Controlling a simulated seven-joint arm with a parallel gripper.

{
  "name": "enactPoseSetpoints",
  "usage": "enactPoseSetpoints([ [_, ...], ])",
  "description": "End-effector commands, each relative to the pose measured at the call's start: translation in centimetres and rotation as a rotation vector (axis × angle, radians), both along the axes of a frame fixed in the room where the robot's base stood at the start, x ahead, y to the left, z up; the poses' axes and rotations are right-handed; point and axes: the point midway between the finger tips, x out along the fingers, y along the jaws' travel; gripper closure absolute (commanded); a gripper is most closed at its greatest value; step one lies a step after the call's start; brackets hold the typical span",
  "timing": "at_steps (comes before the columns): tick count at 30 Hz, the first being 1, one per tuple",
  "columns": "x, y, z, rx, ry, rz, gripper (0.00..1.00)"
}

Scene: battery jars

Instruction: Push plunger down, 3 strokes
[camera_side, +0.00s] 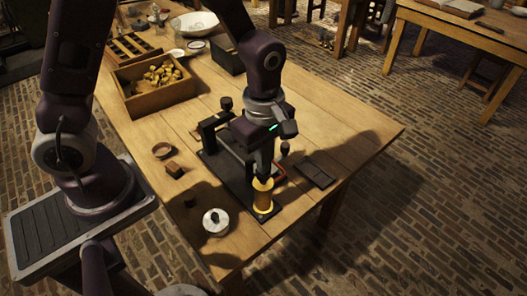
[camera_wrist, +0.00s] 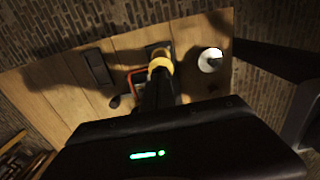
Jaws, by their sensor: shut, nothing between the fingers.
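A yellow, spool-shaped cylinder (camera_side: 262,196) stands upright on the front end of a black base plate (camera_side: 232,181) in the side view. My gripper (camera_side: 264,174) points down directly over it, fingers shut and empty, with the tips at or very near its top. I cannot tell whether they touch. In the wrist view the cylinder shows as a yellow round (camera_wrist: 161,66) just beyond the dark fingers (camera_wrist: 160,78). The fingers hide part of its top, and no separate plunger rod can be made out.
A white-lidded round jar (camera_side: 216,221) stands left of the plate, and a flat dark tray (camera_side: 315,174) lies to the right. A black post with a knob (camera_side: 226,105) rises behind. A wooden box of yellow pieces (camera_side: 153,87) is farther back. The table's right corner is clear.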

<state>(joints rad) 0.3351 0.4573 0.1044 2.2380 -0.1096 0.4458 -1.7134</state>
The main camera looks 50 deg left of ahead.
Motion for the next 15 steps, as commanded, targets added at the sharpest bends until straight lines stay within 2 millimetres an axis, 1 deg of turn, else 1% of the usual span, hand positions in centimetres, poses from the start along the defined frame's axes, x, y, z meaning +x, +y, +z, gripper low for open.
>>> enactPoseSetpoints([
  [1,-0.2,0.1,-0.3,0.004,0.007,-0.001,1.0],
  [5,-0.2,0.1,-0.4,0.004,0.008,-0.001,1.0],
  [8,-0.2,0.1,0.0,0.004,0.007,-0.001,1.0],
  [11,-0.1,0.1,1.5,0.003,0.002,-0.002,1.0],
  [15,0.0,0.0,4.9,-0.001,-0.006,-0.002,1.0],
])
